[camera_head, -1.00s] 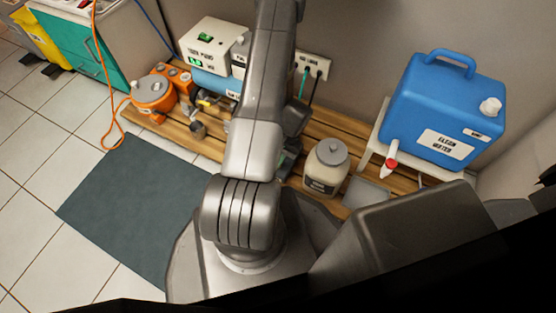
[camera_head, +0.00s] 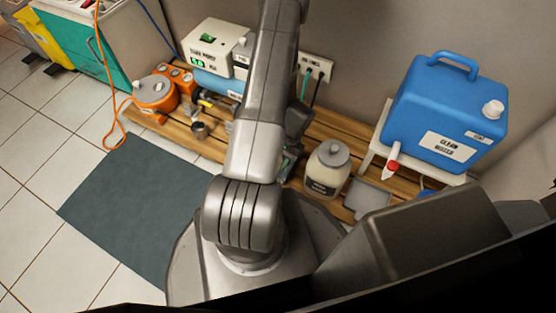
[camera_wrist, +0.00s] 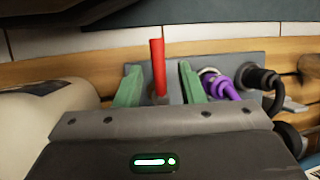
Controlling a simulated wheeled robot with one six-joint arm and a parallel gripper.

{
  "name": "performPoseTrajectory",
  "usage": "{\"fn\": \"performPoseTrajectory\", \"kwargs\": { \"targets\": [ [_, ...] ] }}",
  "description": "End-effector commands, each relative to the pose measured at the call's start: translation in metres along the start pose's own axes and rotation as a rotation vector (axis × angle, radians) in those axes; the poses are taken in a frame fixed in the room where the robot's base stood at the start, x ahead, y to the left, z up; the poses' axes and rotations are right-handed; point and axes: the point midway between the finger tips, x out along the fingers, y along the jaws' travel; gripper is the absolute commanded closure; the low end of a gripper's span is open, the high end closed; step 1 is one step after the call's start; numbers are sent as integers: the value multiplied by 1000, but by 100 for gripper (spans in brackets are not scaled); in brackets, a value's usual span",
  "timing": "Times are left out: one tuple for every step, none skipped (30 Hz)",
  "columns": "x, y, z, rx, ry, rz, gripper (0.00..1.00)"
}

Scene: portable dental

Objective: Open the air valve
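A red lever (camera_wrist: 158,68), which looks like the air valve's handle, stands upright in the wrist view. It rises in front of a grey plate (camera_wrist: 225,66). My gripper (camera_wrist: 159,80) is open, with one green finger on each side of the lever. I see gaps between the lever and both fingers, and cannot tell any contact. The lever's base is partly hidden behind my gripper body. In the head view my arm hides the lever and most of the gripper.
A purple connector (camera_wrist: 222,86) and a black fitting (camera_wrist: 262,78) sit close right of my gripper. A cream jar (camera_head: 327,172) stands right of my arm on the wooden slats (camera_head: 180,140). A blue water container (camera_head: 446,110) is further right. Orange equipment (camera_head: 155,92) is at left.

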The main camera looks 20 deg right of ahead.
Motion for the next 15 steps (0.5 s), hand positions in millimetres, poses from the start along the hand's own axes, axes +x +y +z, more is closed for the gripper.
{"fn": "performPoseTrajectory", "kwargs": {
  "targets": [
    [-1,0,0,0,0,0,64],
    [-3,0,0,0,0,0,64],
    [-6,0,0,0,1,-1,64],
    [-9,0,0,1,1,-1,64],
    [-13,0,0,1,2,-1,64],
    [-20,0,1,1,2,-1,64],
    [-26,-1,1,0,3,-1,64],
    [-32,-1,1,0,3,-1,64],
    [-42,-1,1,0,3,-1,64],
    [-49,-1,1,0,4,-1,64],
    [-56,-1,1,0,4,-1,64],
    [-66,-1,1,1,4,-1,64],
    [-73,-1,1,1,4,-2,64],
    [-80,-1,1,0,4,-1,64],
    [-89,-1,1,0,4,-1,64]
  ]
}}
